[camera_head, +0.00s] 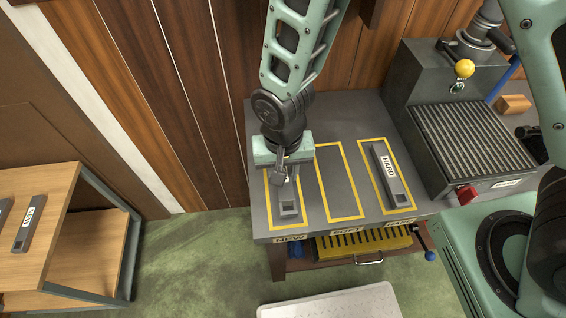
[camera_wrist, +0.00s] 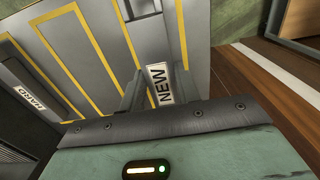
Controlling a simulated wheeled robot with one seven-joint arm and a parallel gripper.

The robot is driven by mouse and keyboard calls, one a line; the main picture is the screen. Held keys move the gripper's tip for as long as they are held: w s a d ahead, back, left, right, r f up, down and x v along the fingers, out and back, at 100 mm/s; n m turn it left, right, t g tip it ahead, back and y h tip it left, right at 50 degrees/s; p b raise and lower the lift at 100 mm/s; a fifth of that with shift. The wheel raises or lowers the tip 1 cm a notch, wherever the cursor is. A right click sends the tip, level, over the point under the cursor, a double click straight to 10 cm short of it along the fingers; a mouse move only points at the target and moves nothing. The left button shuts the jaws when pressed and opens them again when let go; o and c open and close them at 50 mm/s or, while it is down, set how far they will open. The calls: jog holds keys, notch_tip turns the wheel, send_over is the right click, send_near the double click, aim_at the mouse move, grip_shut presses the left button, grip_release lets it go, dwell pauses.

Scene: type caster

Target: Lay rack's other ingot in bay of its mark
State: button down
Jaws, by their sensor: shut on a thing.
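A grey ingot (camera_head: 289,209) lies along the left yellow-outlined bay (camera_head: 270,216), whose front label reads NEW. My gripper (camera_head: 284,182) is over that bay, shut on this ingot; the wrist view shows its NEW label (camera_wrist: 159,84) between the fingers (camera_wrist: 160,92). Whether it touches the bench is hard to tell. The middle bay (camera_head: 336,180), marked SOFT, is empty. Another ingot, labelled HARD (camera_head: 389,172), lies in the right bay; it also shows in the wrist view (camera_wrist: 28,92). My gripper hides part of the held ingot.
A wooden rack (camera_head: 50,181) at left holds a labelled ingot (camera_head: 29,224), its lettering unclear, and a dark piece at the picture's edge. A ribbed machine (camera_head: 470,140) with a red knob stands right of the bays. A yellow slotted drawer (camera_head: 362,243) is below the bench.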

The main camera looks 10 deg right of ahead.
jog(key=shift+f, duration=1.9)
jog(key=c, duration=1)
grip_release()
notch_tip(320, 180, up, 12)
jog(key=shift+r+b, duration=0.1)
jog(key=shift+b, duration=0.25)
jog(key=s+d+r+n, duration=0.2)
jog(key=s+r, duration=0.1)
jog(key=s+d+r+n, duration=0.3)
jog(key=s+r, duration=0.1)
jog(key=s+d+r+n, duration=0.3)
jog(key=s+r, duration=0.1)
jog(key=shift+s+d+y, duration=0.1)
jog(key=shift+s+y, duration=0.05)
jog(key=shift+y, duration=0.15)
